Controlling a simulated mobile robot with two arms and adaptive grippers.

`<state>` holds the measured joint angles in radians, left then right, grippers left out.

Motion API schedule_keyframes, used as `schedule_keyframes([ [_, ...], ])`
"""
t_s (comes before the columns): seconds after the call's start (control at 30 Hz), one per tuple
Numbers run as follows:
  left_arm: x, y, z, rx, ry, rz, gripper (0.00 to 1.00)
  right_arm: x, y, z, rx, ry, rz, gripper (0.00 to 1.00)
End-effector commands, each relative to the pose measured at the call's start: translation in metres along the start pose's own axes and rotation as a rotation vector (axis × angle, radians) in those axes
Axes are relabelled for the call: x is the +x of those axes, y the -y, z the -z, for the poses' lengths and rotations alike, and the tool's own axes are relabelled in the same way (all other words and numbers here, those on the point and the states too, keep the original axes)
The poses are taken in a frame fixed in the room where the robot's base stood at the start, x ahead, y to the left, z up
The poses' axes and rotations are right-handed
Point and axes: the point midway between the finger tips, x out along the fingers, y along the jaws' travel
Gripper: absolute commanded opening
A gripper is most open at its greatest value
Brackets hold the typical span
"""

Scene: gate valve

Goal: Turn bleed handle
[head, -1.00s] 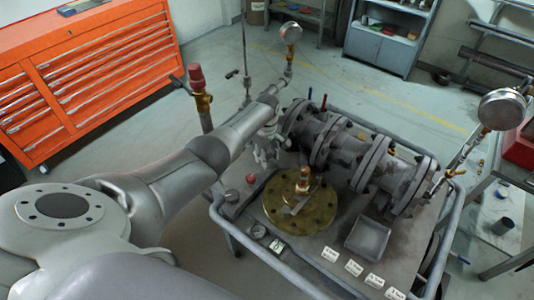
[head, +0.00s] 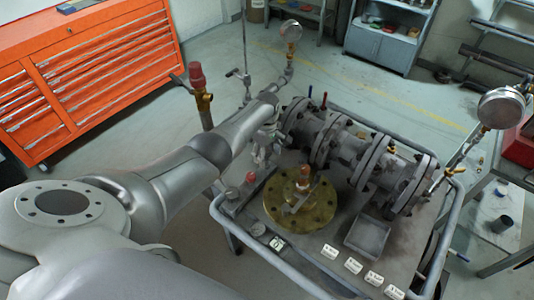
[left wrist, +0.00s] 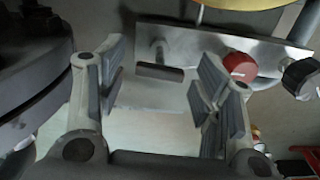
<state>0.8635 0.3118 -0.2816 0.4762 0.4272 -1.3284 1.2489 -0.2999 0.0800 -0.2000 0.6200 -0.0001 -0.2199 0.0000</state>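My left gripper (head: 266,152) hangs beside the left end of the grey flanged valve body (head: 338,145). In the left wrist view its two fingers (left wrist: 162,85) are apart with nothing held between them. A short dark bar (left wrist: 160,72) on a metal plate (left wrist: 205,45) shows beyond the gap; I cannot tell whether it is the bleed handle. My right gripper is not in view.
A round brass flange (head: 318,212) lies on the cart, with an empty tray (head: 367,238) beside it. A pipe with a red cap (head: 197,76) stands left of my arm. Gauges stand at the back (head: 291,32) and right (head: 501,108). A rail (head: 300,272) borders the cart.

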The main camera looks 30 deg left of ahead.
Motion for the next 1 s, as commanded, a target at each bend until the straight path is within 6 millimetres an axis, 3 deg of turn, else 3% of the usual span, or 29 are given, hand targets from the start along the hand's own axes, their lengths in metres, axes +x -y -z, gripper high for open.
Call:
schedule_keyframes([
  [0.27, -0.001, 0.000, 0.000, 0.000, 0.000, -0.001, 0.61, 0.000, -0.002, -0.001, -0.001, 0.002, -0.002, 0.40],
  [0.47, -0.012, -0.001, 0.000, 0.000, 0.000, -0.003, 0.61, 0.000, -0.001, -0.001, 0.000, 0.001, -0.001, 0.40],
  [0.63, -0.033, 0.000, 0.000, 0.002, -0.002, -0.003, 0.61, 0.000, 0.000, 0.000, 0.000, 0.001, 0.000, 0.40],
  [1.0, -0.102, -0.001, 0.001, 0.000, -0.001, -0.003, 0.61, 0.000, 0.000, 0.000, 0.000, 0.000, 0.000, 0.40],
])
